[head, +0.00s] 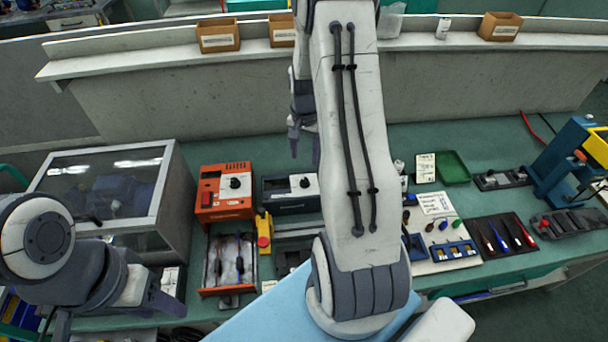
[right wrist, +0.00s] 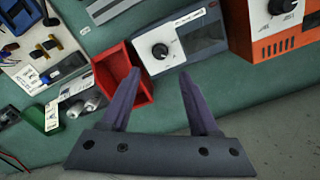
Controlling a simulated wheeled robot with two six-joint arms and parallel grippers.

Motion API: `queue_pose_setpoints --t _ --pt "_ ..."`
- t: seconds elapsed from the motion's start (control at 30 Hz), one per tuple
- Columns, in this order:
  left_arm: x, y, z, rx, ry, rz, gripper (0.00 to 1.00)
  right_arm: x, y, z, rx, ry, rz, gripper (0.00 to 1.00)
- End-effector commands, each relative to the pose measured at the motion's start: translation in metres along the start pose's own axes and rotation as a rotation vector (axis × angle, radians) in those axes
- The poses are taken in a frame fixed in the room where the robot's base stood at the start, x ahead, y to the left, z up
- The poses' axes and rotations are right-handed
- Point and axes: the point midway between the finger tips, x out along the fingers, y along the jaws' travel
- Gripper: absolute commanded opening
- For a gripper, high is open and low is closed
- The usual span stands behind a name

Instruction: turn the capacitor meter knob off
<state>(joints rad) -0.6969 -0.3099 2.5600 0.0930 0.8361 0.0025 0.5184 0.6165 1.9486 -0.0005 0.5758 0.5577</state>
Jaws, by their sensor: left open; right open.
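A dark grey meter with a white panel and a black knob stands at the back of the bench (head: 290,190); it also shows in the right wrist view (right wrist: 197,45). Its black knob (right wrist: 160,51) has a white pointer mark; the panel lettering is too small to read. My right gripper (head: 304,150) is open and empty, held above and behind the meter. In the right wrist view its two fingers (right wrist: 157,100) point towards the meter and a red bin, apart from the knob. My left gripper (head: 168,303) is open at the lower left, away from the meter, its fingers hardly showing.
An orange instrument (head: 225,192) with its own black knob stands left of the meter. A red open bin (right wrist: 125,85) stands beside the meter. A glass-fronted cabinet (head: 115,190) is at the left. A yellow box with a red button (head: 264,232) sits in front.

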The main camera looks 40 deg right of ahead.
Motion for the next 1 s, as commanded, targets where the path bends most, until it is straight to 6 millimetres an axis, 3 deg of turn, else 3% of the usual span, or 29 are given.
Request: queue_pose_setpoints --t 0.5,0.7,0.97,1.0 --pt "-0.023 0.002 -0.001 0.001 0.0 0.0 0.5 0.083 0.0 0.002 -0.002 -0.003 0.002 0.61" --pt "-0.026 0.002 -0.001 0.002 0.0 0.0 0.5 0.097 0.0 0.001 -0.003 -0.001 0.0 0.61" --pt "-0.026 0.002 -0.001 0.002 0.0 0.0 0.5 0.099 0.0 0.001 -0.003 0.0 0.0 0.61" --pt "-0.026 0.002 -0.001 0.002 0.0 0.0 0.5 0.099 0.0 0.001 -0.003 0.0 0.0 0.58"
